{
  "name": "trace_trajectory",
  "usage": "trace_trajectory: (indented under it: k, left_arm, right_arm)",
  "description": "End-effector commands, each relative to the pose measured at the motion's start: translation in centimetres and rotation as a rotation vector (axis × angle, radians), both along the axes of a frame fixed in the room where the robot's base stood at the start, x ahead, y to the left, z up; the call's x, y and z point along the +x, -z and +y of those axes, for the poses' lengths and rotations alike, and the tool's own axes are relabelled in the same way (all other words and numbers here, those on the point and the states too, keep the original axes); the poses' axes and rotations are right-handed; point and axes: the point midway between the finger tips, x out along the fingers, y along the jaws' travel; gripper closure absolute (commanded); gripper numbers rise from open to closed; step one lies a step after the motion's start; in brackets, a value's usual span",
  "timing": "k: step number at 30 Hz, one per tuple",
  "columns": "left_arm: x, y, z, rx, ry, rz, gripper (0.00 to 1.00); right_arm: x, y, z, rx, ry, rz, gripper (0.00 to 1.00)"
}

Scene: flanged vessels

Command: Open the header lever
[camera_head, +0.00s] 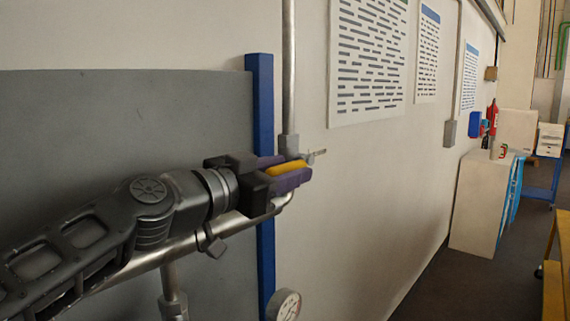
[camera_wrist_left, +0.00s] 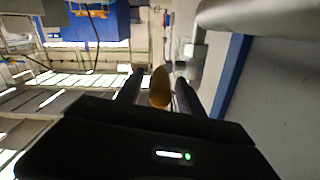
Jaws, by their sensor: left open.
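The header lever (camera_head: 287,168) is a yellow handle by the grey valve fitting (camera_head: 289,146) at the foot of a vertical pipe. My left gripper (camera_head: 289,171) reaches in from the left with its purple fingers on both sides of the yellow lever. In the left wrist view, the lever (camera_wrist_left: 160,87) shows end-on between the two dark fingers of the left gripper (camera_wrist_left: 160,78). The fingers are open, with a small gap seen beside the lever; contact cannot be told. The lever's pivot is partly hidden by the fingers. My right gripper is in neither view.
A vertical pipe (camera_head: 289,70) rises above the valve beside a blue post (camera_head: 262,120). A horizontal pipe (camera_head: 170,248) runs below my left arm. A round gauge (camera_head: 284,305) sits low. The floor (camera_head: 440,285) right of the wall is clear up to a white cabinet (camera_head: 478,205).

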Motion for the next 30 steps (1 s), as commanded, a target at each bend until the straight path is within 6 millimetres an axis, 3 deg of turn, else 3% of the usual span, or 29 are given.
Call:
trace_trajectory:
  k: [7,24,30]
  left_arm:
    - [0.08,0.02,-0.05,-0.001,0.0,-0.001,0.55]
    - [0.06,0.01,-0.04,0.0,0.0,0.0,1.0]
    - [0.06,0.01,-0.03,0.0,-0.001,0.0,1.0]
  right_arm:
    - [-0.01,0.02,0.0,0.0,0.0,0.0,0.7]
    - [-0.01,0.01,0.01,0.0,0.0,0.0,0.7]
    - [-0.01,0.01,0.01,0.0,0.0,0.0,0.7]
